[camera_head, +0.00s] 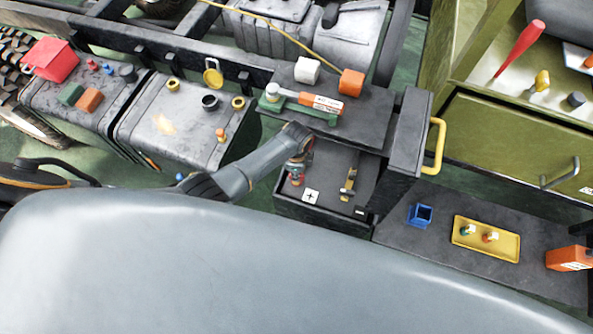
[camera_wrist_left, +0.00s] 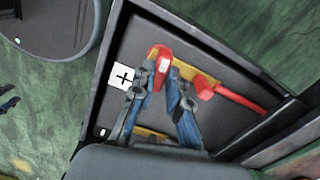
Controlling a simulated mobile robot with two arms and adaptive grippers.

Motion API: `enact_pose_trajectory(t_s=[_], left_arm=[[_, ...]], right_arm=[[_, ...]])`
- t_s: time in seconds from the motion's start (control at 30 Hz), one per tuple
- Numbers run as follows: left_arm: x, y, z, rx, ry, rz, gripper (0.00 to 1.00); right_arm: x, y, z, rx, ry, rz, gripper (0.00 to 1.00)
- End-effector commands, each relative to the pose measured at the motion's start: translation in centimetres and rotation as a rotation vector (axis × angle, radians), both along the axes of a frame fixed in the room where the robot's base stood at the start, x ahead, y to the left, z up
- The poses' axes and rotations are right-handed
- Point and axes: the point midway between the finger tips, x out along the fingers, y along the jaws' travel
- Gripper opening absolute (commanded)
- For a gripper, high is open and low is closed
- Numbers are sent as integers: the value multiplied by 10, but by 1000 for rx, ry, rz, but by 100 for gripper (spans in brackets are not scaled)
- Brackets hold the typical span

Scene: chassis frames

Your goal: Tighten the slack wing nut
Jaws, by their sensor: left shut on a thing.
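An open dark box (camera_head: 285,212) stands in the middle of the head view, with a dark lid-like panel standing at its right. My left gripper (camera_head: 297,172) reaches down into its left part. In the left wrist view, the blue fingers (camera_wrist_left: 160,76) are shut on a small red piece with a pale face, which looks like a wing nut (camera_wrist_left: 163,60). A yellow bar (camera_wrist_left: 153,50) shows beside it, and the fingers hide part of both. A second yellow fitting (camera_head: 348,186) stands farther right in the box. My right gripper is not in view.
A white plus label (camera_head: 311,197) lies beside the gripper. A red handle-like piece (camera_wrist_left: 235,97) lies in the box. Behind are a green and orange tool (camera_head: 300,103), a white block (camera_head: 307,70) and an orange block (camera_head: 351,82). A yellow tray (camera_head: 486,250) sits at right.

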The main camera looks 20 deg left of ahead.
Motion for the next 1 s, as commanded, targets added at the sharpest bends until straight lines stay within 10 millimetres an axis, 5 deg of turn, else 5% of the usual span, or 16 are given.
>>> enact_pose_trajectory(t_s=[0.37, 0.4, 0.5, 1.0], left_arm=[[0, -1, 0, -2, 0, -4, 0], [0, -1, 0, -2, 0, -4, 17], [0, -1, 0, -2, 0, -4, 37], [1, 0, 11, -2, -2, -4, 38]], right_arm=[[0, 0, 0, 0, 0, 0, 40], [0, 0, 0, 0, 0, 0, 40], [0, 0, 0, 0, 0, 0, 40], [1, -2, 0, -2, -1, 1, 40]])
